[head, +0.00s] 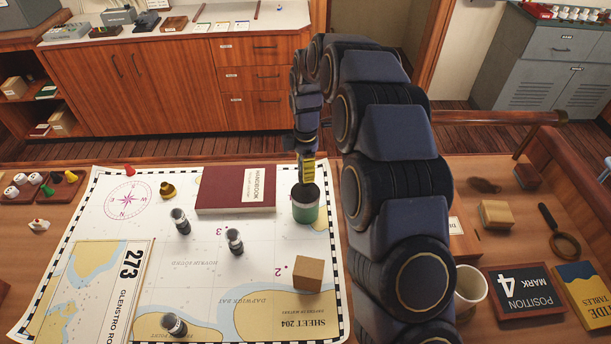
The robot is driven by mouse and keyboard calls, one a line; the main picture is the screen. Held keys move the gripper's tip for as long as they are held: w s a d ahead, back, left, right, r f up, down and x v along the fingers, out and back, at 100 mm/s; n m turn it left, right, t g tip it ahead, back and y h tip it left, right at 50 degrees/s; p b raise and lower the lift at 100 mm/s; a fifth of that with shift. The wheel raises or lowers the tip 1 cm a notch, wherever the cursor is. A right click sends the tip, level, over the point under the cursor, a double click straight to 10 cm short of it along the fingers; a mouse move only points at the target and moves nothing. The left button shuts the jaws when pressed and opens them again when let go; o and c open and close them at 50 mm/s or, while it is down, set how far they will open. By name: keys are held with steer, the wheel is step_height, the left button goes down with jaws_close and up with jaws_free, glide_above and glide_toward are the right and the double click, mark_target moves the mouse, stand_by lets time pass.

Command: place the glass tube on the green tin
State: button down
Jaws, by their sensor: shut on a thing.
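The green tin (306,212) stands upright on the chart, right of the red handbook, with a dark top. My gripper (307,158) points down directly over the tin, seen small and partly hidden by its own links. It is shut on a slim upright yellow piece with dark marks (308,170), which appears to be the glass tube. The lower end of this piece is at the tin's top; I cannot tell whether it touches.
The red handbook (230,190) lies just left of the tin. A wooden block (308,274) is in front of it, and a brass piece (168,190) is farther left. A white cup (469,288) and position board (520,292) are at right. Chart between the bottles is clear.

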steer(key=shift+f, duration=1.5)
steer(key=shift+f, duration=0.1)
steer(key=c, duration=0.8)
jaws_free()
